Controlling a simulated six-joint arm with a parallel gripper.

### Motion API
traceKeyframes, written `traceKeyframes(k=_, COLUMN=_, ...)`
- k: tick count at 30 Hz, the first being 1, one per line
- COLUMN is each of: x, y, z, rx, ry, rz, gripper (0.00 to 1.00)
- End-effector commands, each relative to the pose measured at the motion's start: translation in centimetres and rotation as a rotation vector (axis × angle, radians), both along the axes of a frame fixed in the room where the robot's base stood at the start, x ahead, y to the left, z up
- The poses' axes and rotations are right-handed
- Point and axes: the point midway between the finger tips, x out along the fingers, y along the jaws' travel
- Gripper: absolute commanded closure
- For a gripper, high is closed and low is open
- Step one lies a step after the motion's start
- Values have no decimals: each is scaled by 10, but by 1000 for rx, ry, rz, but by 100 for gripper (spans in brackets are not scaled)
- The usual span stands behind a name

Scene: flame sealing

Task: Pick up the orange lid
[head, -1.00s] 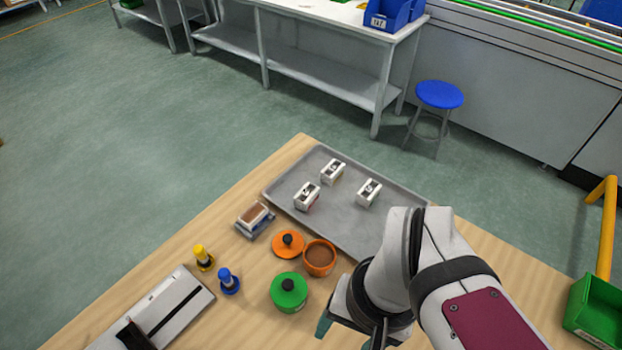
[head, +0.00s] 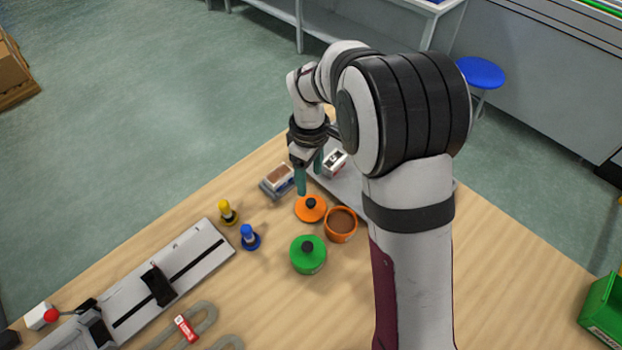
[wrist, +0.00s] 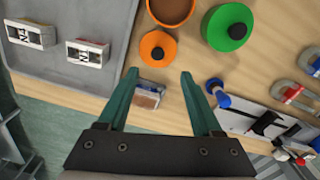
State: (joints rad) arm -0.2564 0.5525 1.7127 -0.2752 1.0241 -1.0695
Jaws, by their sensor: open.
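The orange lid (head: 303,214) is a round disc with a black knob, lying flat on the wooden table beside the orange pot (head: 341,234). The pot is uncovered, with brown contents. My gripper (head: 310,178) is open and empty, its teal fingers pointing down above the table near the far side of the lid. In the wrist view, the lid (wrist: 158,38) shows just beyond the gap between the open fingertips (wrist: 159,74). The gripper appears apart from the lid. The lid's knob is in clear view.
A green-lidded pot (head: 309,262) stands close to the orange pot. A brown-topped block (head: 277,179) is near the gripper. Blue (head: 249,238) and yellow (head: 228,213) pegs stand left. A grey tray (wrist: 90,18) holds white blocks; my arm hides much of it.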

Motion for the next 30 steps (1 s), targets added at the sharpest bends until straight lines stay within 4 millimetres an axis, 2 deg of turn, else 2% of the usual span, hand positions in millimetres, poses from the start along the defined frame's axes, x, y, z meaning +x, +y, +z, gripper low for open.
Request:
traceKeyframes(k=1, x=-1, y=0, z=-14, rx=-1, ry=5, rz=-2, gripper=34)
traceKeyframes(k=3, x=-1, y=0, z=-29, rx=0, ry=4, rz=-1, gripper=34)
traceKeyframes(k=8, x=0, y=-1, z=-50, rx=0, ry=2, rz=-4, gripper=34)
traceKeyframes(k=15, x=4, y=-2, z=-94, rx=0, ry=1, rz=-5, gripper=34)
traceKeyframes(k=23, x=4, y=-2, z=-99, rx=0, ry=-1, rz=-6, gripper=34)
traceKeyframes(k=30, x=4, y=-2, z=-98, rx=0, ry=0, rz=-6, gripper=77)
